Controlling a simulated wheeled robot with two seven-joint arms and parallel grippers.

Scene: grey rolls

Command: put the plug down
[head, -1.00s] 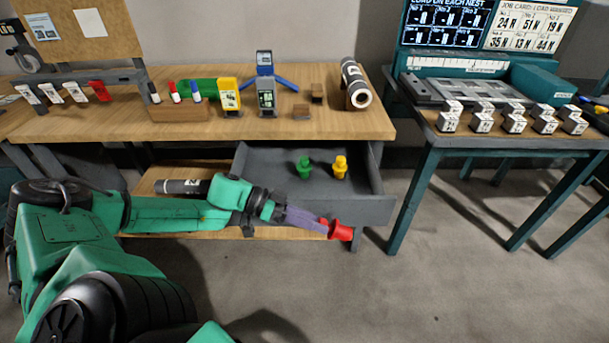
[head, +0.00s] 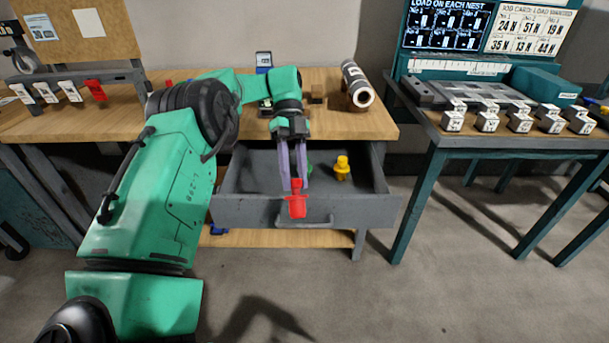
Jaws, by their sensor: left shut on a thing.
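The red plug (head: 297,204) is held between the purple fingertips of my left gripper (head: 296,184), which is shut on it. In the head view the plug overlaps the front panel of the open grey drawer (head: 240,212); I cannot tell its exact height or whether it is over the drawer or in front of it. Inside the drawer a yellow plug (head: 342,168) stands upright at the right. A green plug (head: 309,169) is mostly hidden behind my left fingers. My right gripper is not in view.
The wooden bench top (head: 370,127) lies above the drawer, with a dark roll (head: 355,84) at its right. My left arm hides much of the bench's middle. A teal table (head: 480,140) with several small weights stands at right. The drawer's right side has bare floor.

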